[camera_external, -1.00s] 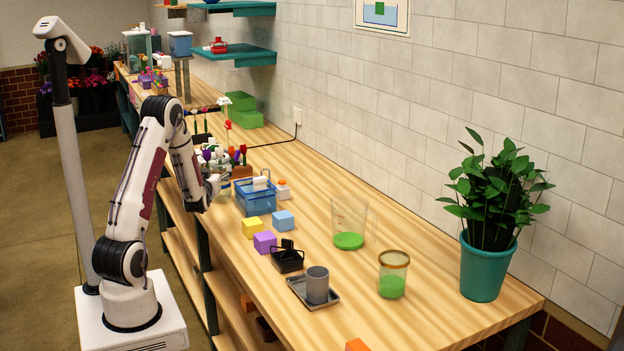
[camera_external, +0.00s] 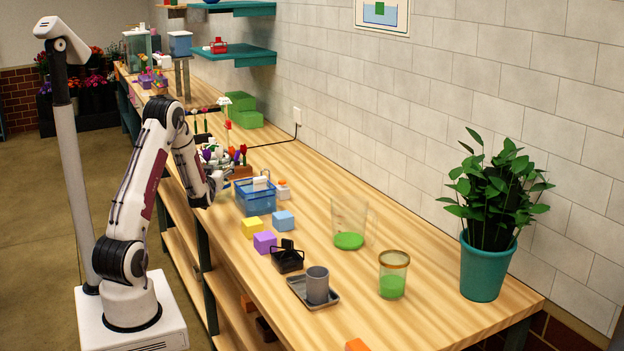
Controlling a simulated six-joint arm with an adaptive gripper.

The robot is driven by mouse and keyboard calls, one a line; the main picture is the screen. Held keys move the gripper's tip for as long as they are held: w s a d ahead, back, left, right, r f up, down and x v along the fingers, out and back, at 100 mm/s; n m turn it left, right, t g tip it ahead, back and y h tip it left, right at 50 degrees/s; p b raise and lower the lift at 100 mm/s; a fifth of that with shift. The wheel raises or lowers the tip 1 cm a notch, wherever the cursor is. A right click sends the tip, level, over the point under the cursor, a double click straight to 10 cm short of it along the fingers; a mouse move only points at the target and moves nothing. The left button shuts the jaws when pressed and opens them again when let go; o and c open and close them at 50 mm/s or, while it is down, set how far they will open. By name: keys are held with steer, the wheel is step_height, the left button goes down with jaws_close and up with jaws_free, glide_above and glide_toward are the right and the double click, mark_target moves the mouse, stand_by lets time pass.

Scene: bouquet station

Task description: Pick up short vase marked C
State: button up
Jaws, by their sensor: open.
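I cannot read a C mark on any vessel from here. A short glass vase with a brown rim and green bottom (camera_external: 393,274) stands upright at the front right of the bench. A taller, wider clear vase with a green base (camera_external: 348,226) stands behind it. A grey cup (camera_external: 317,285) stands upright on a small dark tray (camera_external: 328,304). My gripper (camera_external: 226,176) is open at the left edge of the bench, beside the flowers and left of the blue basket, far from these vessels. Its fingertips are small and partly lost against the flowers.
A blue basket (camera_external: 256,198) holds a white item. Yellow (camera_external: 252,228), blue (camera_external: 283,221) and purple (camera_external: 265,242) blocks and a black caddy (camera_external: 287,259) lie along the near side. A potted plant (camera_external: 481,268) stands at right. The bench along the wall is mostly clear.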

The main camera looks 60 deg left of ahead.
mark_target(221, 160)
steer(key=shift+x, duration=1.7)
jaws_close()
